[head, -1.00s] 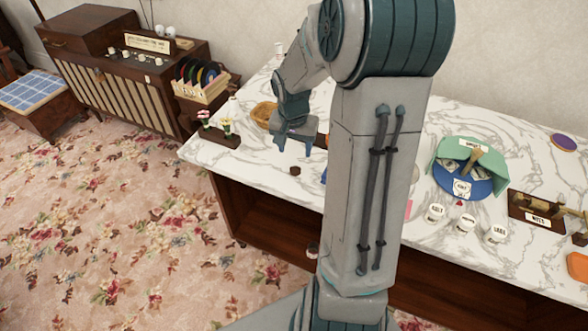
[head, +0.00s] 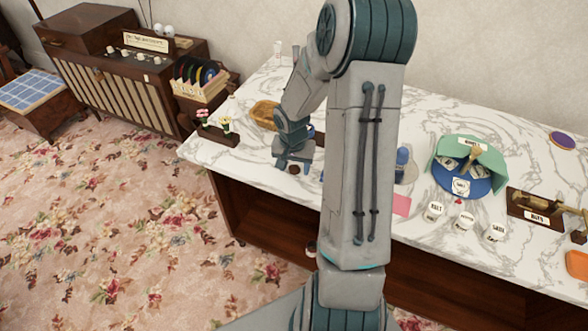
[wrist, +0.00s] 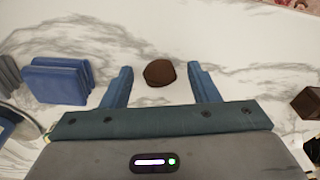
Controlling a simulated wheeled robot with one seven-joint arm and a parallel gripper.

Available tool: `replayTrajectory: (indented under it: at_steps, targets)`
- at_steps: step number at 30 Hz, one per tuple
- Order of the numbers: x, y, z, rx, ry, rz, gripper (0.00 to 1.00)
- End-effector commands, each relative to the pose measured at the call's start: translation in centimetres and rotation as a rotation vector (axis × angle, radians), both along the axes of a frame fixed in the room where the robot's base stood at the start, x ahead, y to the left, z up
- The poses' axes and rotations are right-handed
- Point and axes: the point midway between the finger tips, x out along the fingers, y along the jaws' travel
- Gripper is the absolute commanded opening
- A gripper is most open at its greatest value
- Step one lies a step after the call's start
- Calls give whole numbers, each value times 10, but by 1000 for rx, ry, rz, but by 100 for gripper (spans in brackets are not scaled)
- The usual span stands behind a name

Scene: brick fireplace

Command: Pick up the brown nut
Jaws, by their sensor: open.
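The brown nut (wrist: 160,73) is a small dark brown rounded lump on the white marble counter. In the wrist view it sits between the two fingers of my gripper (wrist: 160,86), near the fingertips, with a gap on each side. In the head view the nut (head: 294,169) shows as a small dark spot at my gripper (head: 293,165), low over the counter's front left part. My gripper is open and holds nothing. I cannot tell the exact height of the fingers above the counter.
Blue blocks (wrist: 57,80) lie left of my gripper in the wrist view, and a dark brown block (wrist: 306,102) lies right. A wicker basket (head: 264,115) and a flower stand (head: 217,131) are on the counter (head: 200,152). White labelled pots (head: 466,222) stand further right.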

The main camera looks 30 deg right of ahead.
Motion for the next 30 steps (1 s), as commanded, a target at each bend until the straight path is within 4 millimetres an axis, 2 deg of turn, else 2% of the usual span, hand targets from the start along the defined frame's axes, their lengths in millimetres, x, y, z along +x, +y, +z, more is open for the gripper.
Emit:
replayTrajectory:
  at_steps: [3,8,9,23,30]
  targets:
    - [0,0,0,0,0,0,55]
    - [0,0,0,-1,1,0,10]
    - [0,0,0,-1,1,0,7]
    - [0,0,1,-1,1,0,5]
    - [1,-1,18,-3,-3,-1,5]
